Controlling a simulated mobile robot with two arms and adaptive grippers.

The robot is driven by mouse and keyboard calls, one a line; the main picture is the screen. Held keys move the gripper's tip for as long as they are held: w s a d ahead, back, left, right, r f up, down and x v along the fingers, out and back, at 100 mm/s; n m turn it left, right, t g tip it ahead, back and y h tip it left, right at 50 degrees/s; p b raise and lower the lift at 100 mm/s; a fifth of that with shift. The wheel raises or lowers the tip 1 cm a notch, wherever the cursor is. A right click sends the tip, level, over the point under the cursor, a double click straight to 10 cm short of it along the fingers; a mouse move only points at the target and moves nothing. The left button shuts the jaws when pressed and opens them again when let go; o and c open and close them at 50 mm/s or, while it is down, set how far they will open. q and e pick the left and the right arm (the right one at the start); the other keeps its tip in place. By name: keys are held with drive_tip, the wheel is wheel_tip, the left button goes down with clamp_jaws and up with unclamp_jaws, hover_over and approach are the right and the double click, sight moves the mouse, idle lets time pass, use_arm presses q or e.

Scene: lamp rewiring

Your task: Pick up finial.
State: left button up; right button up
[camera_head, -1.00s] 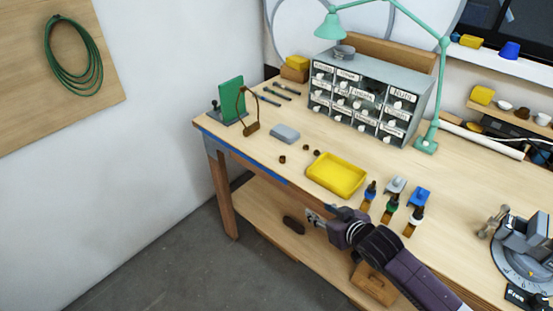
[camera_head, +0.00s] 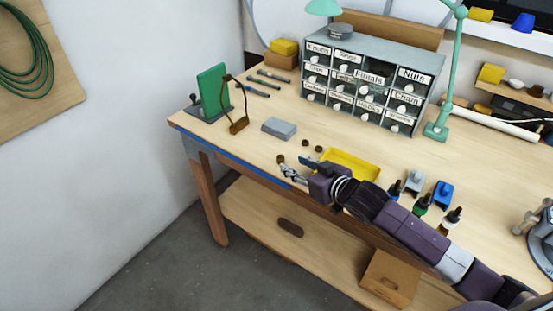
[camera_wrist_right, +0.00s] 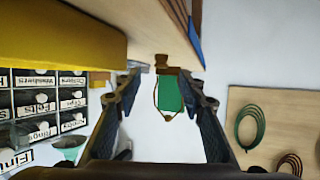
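Several small dark brown pieces lie on the bench left of the yellow tray. One brown piece (camera_head: 281,158) is near the front edge; two others (camera_head: 305,143) (camera_head: 318,149) lie farther back. I cannot tell by shape which is the finial. My right gripper (camera_head: 294,166) is at the bench's front edge, its fingertips close to the nearest piece. In the right wrist view the gripper (camera_wrist_right: 163,78) is open, its fingers wide apart. A brown shape (camera_wrist_right: 163,61) shows between the tips; contact is not visible. My left gripper is not in view.
The yellow tray (camera_head: 352,164) is beside my right gripper, partly behind the arm. A grey box (camera_head: 279,128) and a green board (camera_head: 213,89) with a brown-based wire stand (camera_head: 239,125) are farther left. A labelled drawer cabinet (camera_head: 370,90) stands behind. Bottles stand right of the tray.

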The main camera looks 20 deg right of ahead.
sight(282, 159)
drive_tip(key=shift+w+a+f, duration=0.1)
drive_tip(key=shift+w+a, duration=0.1)
drive_tip(key=shift+w, duration=0.4)
drive_tip(key=shift+w+a+f+p, duration=0.1)
drive_tip(key=shift+w+p, duration=0.3)
drive_tip(key=p+x, duration=0.1)
drive_tip(key=x, duration=0.2)
drive_tip(key=shift+w+a+f, duration=0.1)
drive_tip(key=shift+w+a, duration=0.05)
drive_tip(key=shift+w+a+f, duration=0.15)
drive_tip(key=shift+w+f, duration=0.15)
drive_tip(key=shift+w, duration=0.2)
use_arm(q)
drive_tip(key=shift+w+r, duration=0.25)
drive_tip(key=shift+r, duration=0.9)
use_arm(e)
drive_tip(key=c, duration=1)
